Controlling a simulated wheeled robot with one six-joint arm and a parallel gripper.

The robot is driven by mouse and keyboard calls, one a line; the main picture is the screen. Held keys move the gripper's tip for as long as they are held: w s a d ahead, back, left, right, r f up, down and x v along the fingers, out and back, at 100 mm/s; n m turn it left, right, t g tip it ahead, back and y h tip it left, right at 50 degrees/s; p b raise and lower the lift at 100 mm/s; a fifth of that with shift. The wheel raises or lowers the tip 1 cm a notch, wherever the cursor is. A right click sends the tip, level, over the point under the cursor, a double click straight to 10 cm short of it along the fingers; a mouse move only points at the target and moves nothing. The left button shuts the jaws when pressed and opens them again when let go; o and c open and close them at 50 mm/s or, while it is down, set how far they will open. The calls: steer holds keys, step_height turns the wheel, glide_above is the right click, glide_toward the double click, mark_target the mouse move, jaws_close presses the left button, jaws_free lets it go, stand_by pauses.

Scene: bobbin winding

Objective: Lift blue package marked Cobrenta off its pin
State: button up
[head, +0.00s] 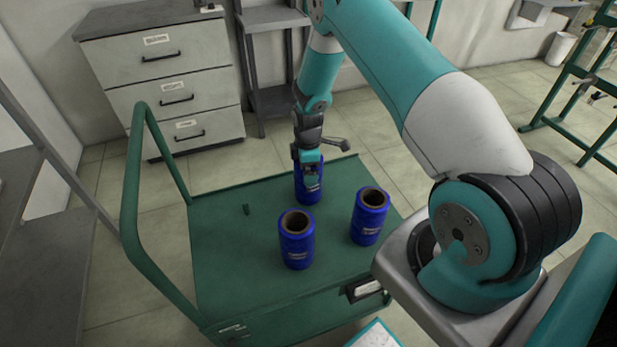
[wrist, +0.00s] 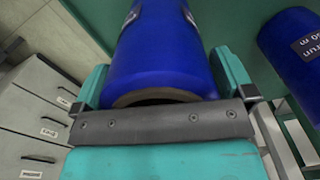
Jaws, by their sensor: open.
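Three blue packages stand on the green cart (head: 215,270): a far one (head: 309,193), a front left one (head: 297,246) and a right one (head: 369,217). My gripper (head: 309,168) is at the top of the far package. In the wrist view my open gripper (wrist: 165,84) has one finger on each side of this package (wrist: 160,50), whose lower rim or core edge shows near the palm. I cannot tell whether the fingers touch it. Its label is mostly cut off, and the name Cobrenta is not readable on any package. Any pin under them is hidden.
A neighbouring package (wrist: 295,45) is at the right in the wrist view. A drawer cabinet (head: 160,75) stands behind, and the cart's green handle (head: 131,190) rises at the left.

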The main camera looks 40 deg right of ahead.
steer(key=c, duration=0.8)
step_height(320, 180, up, 20)
steer(key=shift+r+b, duration=0.1)
steer(key=shift+b, duration=0.65)
